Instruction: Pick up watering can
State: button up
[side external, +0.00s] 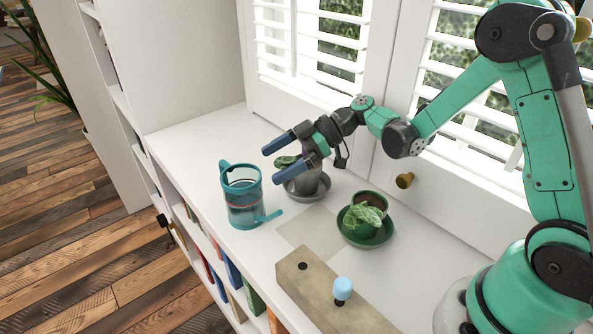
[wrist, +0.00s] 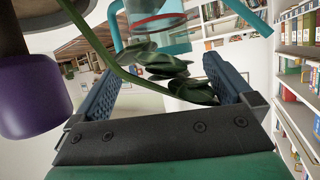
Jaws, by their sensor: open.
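The watering can (side external: 243,205) is a clear teal-tinted can with a teal rim, a handle and a thin spout pointing right. It stands upright on the white shelf top, left of my gripper (side external: 271,165) in the side view. In the wrist view, part of the can (wrist: 155,22) shows at the top, beyond the fingers. My gripper is open, with its two blue fingers spread toward the can and not touching it. Plant leaves (wrist: 165,62) show between the fingers in the wrist view; I cannot tell whether they touch them.
A grey potted plant (side external: 308,182) on a saucer stands close under my gripper. A green potted plant (side external: 366,222) on a green saucer stands to the right. A wooden block (side external: 325,300) with a light-blue knob lies in front. White shutters (side external: 310,40) line the back. Books fill shelves below.

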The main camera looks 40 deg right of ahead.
aim_at(241, 180)
jog(key=shift+n+y, duration=0.3)
jog(key=shift+n, duration=0.1)
jog(key=x, duration=0.7)
jog(key=shift+a+f, duration=0.15)
jog(key=shift+a, duration=0.2)
jog(key=c, duration=1.4)
jog(key=shift+o, duration=0.2)
